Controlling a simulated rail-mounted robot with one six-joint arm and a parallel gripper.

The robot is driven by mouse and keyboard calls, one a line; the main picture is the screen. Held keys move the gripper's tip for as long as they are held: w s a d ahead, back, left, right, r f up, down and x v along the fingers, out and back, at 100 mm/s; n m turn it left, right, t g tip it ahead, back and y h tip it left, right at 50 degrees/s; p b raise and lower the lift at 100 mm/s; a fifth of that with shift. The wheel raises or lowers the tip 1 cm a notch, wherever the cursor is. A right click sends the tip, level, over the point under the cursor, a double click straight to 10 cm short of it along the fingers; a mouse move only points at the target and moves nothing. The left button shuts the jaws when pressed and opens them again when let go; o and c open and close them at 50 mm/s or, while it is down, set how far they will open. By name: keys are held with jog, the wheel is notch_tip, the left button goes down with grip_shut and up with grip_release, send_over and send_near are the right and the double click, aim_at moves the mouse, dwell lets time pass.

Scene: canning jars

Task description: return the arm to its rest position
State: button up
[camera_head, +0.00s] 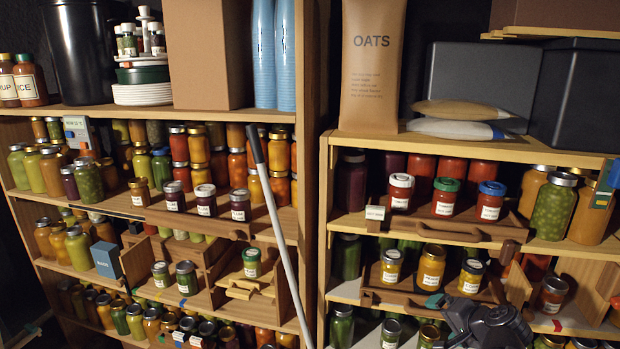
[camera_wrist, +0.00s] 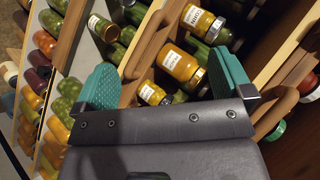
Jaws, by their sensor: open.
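My gripper (camera_wrist: 163,78) shows in the wrist view with its two teal fingers spread wide and nothing held between them. In the head view my gripper (camera_head: 452,303) is at the lower right, in front of the right shelf unit. Beyond the fingers is a wooden tray of labelled yellow jars. The middle one (camera_wrist: 181,65) shows in the wrist view, and the tray's yellow jars (camera_head: 431,268) also show in the head view. I cannot tell the exact gap between the fingers and the jars.
A wooden tray front with a handle (camera_head: 450,236) sticks out above my gripper, holding red jars (camera_head: 446,197). A grey pole (camera_head: 272,220) leans between the shelf units. Several jars crowd the lower right shelf, including a dark one (camera_head: 552,294). An oats bag (camera_head: 371,70) stands on top.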

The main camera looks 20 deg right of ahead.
jog(key=w+a+f+n+g, duration=0.1)
jog(key=a+f+n+g, duration=0.1)
jog(key=a, duration=0.9)
jog(key=w+a+f+n+g, duration=0.1)
jog(key=a+n+g, duration=0.4)
jog(key=a, duration=0.6)
jog(key=w+a+f+n+g, duration=0.2)
jog(key=a+n, duration=0.4)
jog(key=a, duration=0.5)
jog(key=shift+a+f+g, duration=0.15)
jog(key=shift+f+g, duration=0.55)
jog(key=shift+f, duration=0.1)
